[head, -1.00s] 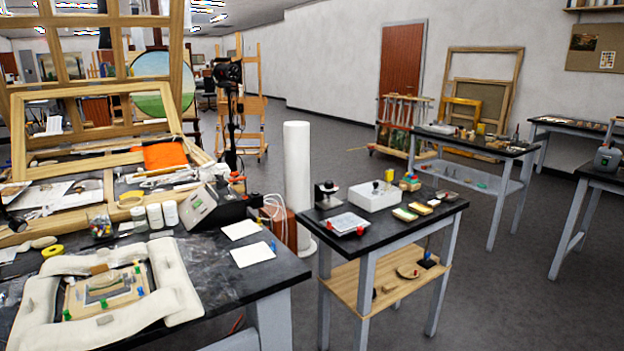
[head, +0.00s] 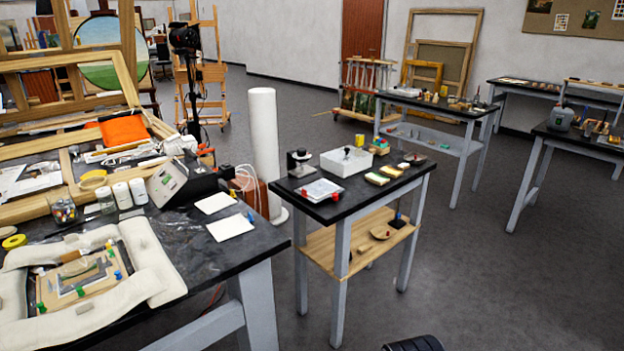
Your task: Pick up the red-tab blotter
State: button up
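Two white sheets lie flat on the black-topped bench at the left: a rear sheet (head: 214,203) and a front sheet (head: 230,226). A small blue tab (head: 250,217) stands at the front sheet's right side. On the small black side table, a pale flat square (head: 321,188) has small red pieces (head: 334,196) at its edge. I cannot tell for sure which of these is the red-tab blotter. My gripper is not in view, and nothing in the frame shows it holding anything.
The side table (head: 375,203) also carries a white box (head: 346,161), yellow-topped blocks (head: 378,179) and a dark stand (head: 299,162). A white column (head: 264,150) stands behind, between bench and table. A padded frame (head: 152,262) lies on the bench. Grey floor (head: 480,270) at the right is open.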

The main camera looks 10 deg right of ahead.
aim_at(321, 188)
jog(key=i+l, duration=0.2)
jog(key=i, duration=0.3)
jog(key=i+l, duration=0.2)
jog(key=i, duration=0.3)
jog(key=i+l, duration=0.15)
jog(key=i, duration=0.35)
